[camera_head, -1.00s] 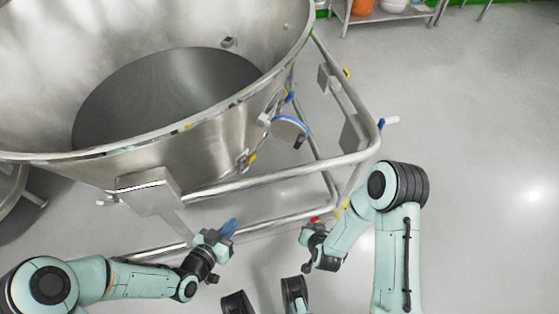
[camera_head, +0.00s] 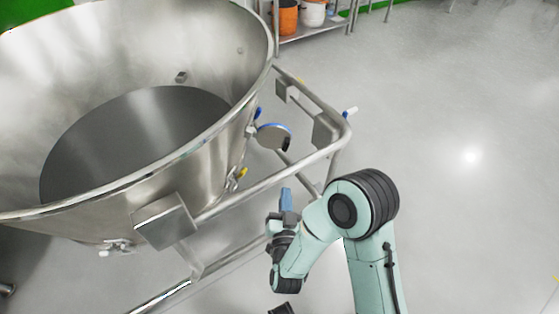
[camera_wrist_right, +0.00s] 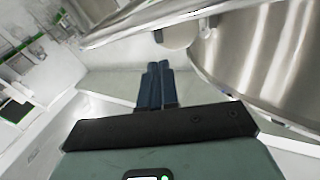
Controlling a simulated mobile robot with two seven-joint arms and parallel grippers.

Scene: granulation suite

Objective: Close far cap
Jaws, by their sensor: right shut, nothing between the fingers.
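A round grey cap with a blue rim (camera_head: 273,136) stands out from the side of the large steel vessel (camera_head: 150,195), swung away from its wall. A rounded light shape in the right wrist view may be this cap, but I cannot tell. My right gripper (camera_head: 286,192) has blue fingers pointing up the picture, below the cap and apart from it. Its fingers are together and empty in the right wrist view (camera_wrist_right: 156,78). The opening behind the cap is hidden.
A tubular steel frame (camera_head: 325,180) with box-shaped blocks surrounds the vessel and runs between my right arm and the cap. A shelf with orange and white buckets (camera_head: 312,14) stands at the back. The floor at right is clear.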

